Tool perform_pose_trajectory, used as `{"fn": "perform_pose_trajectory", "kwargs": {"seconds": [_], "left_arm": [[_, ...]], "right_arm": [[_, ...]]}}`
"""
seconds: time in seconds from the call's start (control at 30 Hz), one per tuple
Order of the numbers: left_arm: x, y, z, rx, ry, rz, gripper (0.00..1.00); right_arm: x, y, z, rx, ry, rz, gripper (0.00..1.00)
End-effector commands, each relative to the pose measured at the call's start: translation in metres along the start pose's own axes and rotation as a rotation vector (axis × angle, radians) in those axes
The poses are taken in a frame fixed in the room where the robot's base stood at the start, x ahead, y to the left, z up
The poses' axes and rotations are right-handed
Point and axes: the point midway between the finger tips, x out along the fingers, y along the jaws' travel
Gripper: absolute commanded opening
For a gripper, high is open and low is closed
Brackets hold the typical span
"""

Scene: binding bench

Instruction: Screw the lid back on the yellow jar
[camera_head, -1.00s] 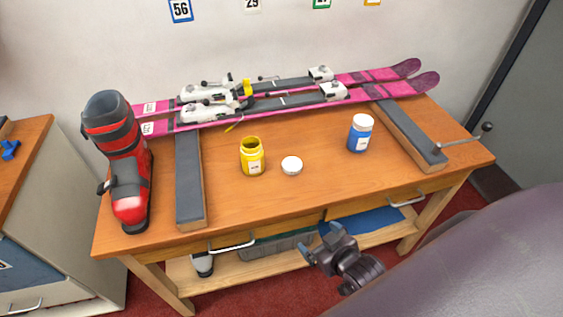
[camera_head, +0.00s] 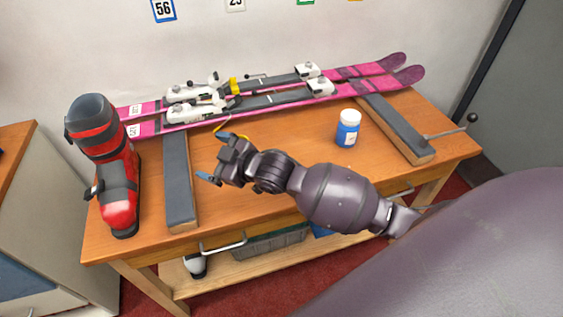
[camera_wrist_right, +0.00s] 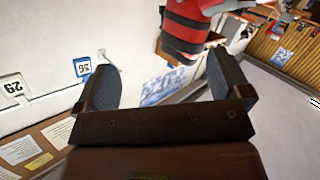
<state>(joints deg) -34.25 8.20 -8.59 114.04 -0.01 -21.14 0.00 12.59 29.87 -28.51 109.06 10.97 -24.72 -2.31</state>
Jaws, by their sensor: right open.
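The yellow jar and its white lid are hidden in the head view now, behind my right gripper and forearm. A second earlier they stood apart on the bench top, the jar open and upright, the lid to its right. My right gripper (camera_head: 215,157) is over the middle-left of the bench, fingers spread and pointing left, with nothing between them. The right wrist view shows its two fingers apart (camera_wrist_right: 163,76), with the boot and wall beyond. How high it is above the jar I cannot tell. My left gripper is not in view.
A blue jar with white lid (camera_head: 347,129) stands at right on the bench (camera_head: 290,138). A red and black ski boot (camera_head: 112,165) stands at the left edge. Pink skis (camera_head: 381,80) lie along the back. Grey-topped bars (camera_head: 179,180) and (camera_head: 395,126) flank the middle.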

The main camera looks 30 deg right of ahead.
Motion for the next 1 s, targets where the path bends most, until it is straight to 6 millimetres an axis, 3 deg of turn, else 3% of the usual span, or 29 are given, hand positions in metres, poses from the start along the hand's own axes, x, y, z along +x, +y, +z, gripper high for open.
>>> {"fn": "perform_pose_trajectory", "kwargs": {"seconds": [0.2, 0.5, 0.77, 1.0], "left_arm": [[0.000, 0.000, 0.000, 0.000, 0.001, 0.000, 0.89], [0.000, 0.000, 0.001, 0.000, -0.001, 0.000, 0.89], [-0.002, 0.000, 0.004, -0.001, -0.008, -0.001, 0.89], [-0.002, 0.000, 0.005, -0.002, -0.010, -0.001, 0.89]], "right_arm": [[0.027, 0.008, -0.024, -0.153, -0.027, -0.100, 0.96], [0.050, 0.032, -0.034, -0.390, -0.142, -0.220, 0.96], [0.053, 0.075, -0.022, -0.618, -0.323, -0.325, 0.96], [0.027, 0.137, 0.014, -0.823, -0.585, -0.488, 0.96]]}}
